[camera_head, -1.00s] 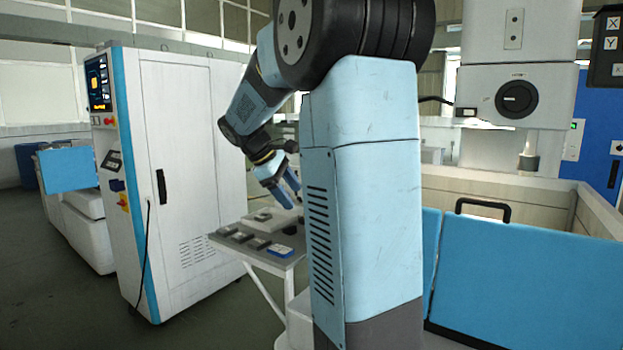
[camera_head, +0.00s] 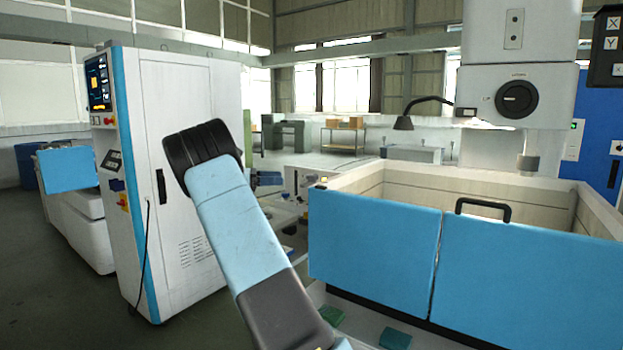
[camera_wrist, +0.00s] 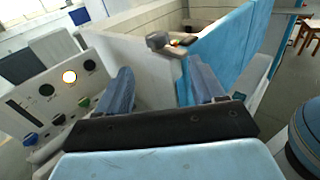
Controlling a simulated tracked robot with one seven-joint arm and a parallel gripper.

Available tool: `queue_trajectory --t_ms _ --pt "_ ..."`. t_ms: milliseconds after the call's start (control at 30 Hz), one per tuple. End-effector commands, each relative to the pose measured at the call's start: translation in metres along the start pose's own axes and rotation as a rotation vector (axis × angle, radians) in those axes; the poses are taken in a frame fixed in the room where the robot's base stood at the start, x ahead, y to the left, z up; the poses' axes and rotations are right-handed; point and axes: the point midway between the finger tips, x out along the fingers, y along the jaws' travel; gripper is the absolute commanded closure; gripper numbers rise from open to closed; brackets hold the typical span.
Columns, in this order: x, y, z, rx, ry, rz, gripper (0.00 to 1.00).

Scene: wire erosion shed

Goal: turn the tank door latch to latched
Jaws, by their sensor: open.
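The blue tank door (camera_head: 372,243) forms the front of the pale tank. It also shows in the wrist view (camera_wrist: 222,45). In the wrist view, a small grey lever-like part (camera_wrist: 158,40), seemingly the latch, sits on the tank's corner beside the door, with a small orange-red spot next to it. Whether it is latched I cannot tell. My gripper (camera_wrist: 158,68) is open and empty. Its two blue fingers point towards the tank corner, and the grey part appears between and beyond their tips, apart from them. In the head view my gripper (camera_head: 268,179) is partly hidden behind my arm.
A control panel (camera_wrist: 48,97) with several round knobs and a lit white button lies close left of my gripper in the wrist view. A second blue panel (camera_head: 535,265) with a black handle (camera_head: 483,207) stands right. A white cabinet (camera_head: 200,150) stands left.

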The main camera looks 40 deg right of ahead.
Motion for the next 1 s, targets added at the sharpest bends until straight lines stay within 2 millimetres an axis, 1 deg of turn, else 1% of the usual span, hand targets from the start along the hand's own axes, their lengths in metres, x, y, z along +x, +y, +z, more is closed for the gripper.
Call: queue_trajectory --t_ms 133,267,367,800,1000 --pt "-0.002 0.006 -0.001 -0.014 -0.035 -0.001 0.32" --pt "0.007 0.006 -0.001 -0.016 -0.038 -0.003 0.32" --pt "0.022 0.006 0.000 -0.015 -0.036 -0.003 0.32" --pt "0.099 0.005 0.002 -0.014 -0.036 -0.003 0.32" --pt "0.123 0.006 0.003 -0.015 -0.035 -0.002 0.32"
